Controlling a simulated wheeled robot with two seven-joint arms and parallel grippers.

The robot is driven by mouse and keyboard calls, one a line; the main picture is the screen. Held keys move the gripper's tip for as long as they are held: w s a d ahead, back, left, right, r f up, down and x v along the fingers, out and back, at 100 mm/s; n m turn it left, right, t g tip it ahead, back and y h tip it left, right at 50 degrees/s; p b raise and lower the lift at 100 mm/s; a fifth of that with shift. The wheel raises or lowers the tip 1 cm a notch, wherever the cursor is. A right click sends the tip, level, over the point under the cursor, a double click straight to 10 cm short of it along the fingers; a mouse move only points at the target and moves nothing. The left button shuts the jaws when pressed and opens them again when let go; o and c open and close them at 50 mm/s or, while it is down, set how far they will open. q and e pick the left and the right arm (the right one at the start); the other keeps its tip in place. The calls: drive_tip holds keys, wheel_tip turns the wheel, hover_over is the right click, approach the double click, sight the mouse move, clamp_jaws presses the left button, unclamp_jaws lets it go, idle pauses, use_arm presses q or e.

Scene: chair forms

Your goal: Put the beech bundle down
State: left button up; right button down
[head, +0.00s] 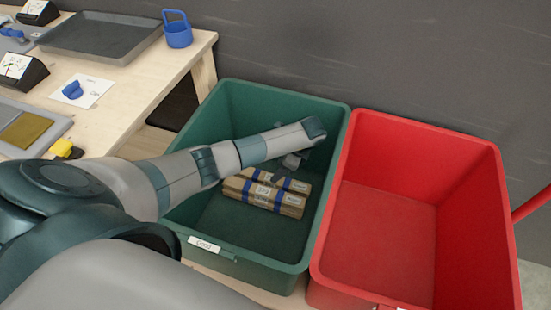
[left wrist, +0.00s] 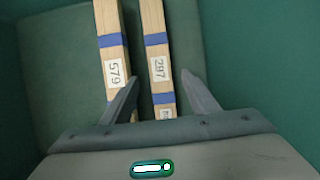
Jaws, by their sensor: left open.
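Two pale wooden bundles with blue bands and white labels lie side by side in the green bin (head: 232,248). The front bundle (head: 262,198) shows in the head view, with the rear bundle (head: 298,185) partly behind it. In the left wrist view one bundle's label reads 297 (left wrist: 153,40) and the other's reads 579 (left wrist: 112,45). My left gripper (left wrist: 160,77) is open, its fingers either side of bundle 297; the left finger overlaps bundle 579. In the head view my left gripper (head: 285,168) is low inside the bin. I cannot tell whether the fingers touch wood. My right gripper is out of view.
An empty red bin (head: 380,228) stands right of the green one. A wooden table (head: 130,105) at the left holds a grey tray (head: 100,38), a blue handled holder (head: 177,32) and black stands (head: 20,75). A dark wall is behind.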

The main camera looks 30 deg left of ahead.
use_arm(q)
drive_tip(key=v, duration=0.5)
drive_tip(key=shift+d+r, duration=0.15)
drive_tip(key=shift+r, duration=0.15)
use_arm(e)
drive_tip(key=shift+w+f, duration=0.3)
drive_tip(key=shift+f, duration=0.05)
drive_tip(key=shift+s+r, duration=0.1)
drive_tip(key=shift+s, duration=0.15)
